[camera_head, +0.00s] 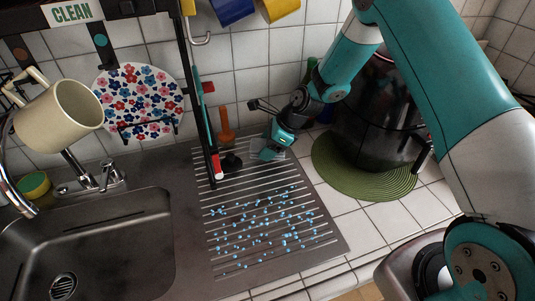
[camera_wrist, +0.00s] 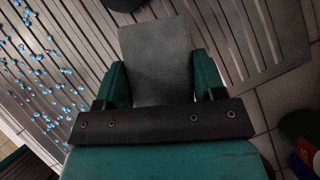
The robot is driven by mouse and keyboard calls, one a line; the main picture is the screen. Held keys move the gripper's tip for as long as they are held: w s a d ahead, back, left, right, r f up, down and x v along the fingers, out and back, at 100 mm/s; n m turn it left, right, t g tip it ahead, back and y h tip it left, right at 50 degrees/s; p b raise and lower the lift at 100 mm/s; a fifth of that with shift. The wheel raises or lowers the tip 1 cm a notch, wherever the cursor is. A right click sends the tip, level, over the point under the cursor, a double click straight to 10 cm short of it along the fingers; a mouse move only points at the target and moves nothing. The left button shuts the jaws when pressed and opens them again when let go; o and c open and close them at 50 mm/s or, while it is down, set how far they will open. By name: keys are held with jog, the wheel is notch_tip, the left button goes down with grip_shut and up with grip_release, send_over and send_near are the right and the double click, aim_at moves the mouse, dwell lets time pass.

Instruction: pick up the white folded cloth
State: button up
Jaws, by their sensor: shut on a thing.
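The folded cloth (camera_wrist: 155,48) looks grey-white and finely woven in the wrist view. It lies between the two teal fingers of my gripper (camera_wrist: 160,82), which is shut on it. In the head view my gripper (camera_head: 268,154) points down at the back right of the ribbed drainboard, near the wall. There the cloth is mostly hidden by the gripper and only a pale bit shows. I cannot tell whether the cloth touches the drainboard.
Small blue beads (camera_head: 262,228) are scattered over the drainboard (camera_head: 325,240). A dark pot (camera_head: 375,120) stands on a green round mat (camera_head: 335,172) to the right. An orange-handled tool (camera_head: 226,128) is just left of the gripper. The sink (camera_head: 95,240) is at left.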

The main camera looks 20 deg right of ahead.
notch_tip(320, 180, up, 17)
jog(key=b, duration=0.2)
jog(key=shift+f, duration=0.1)
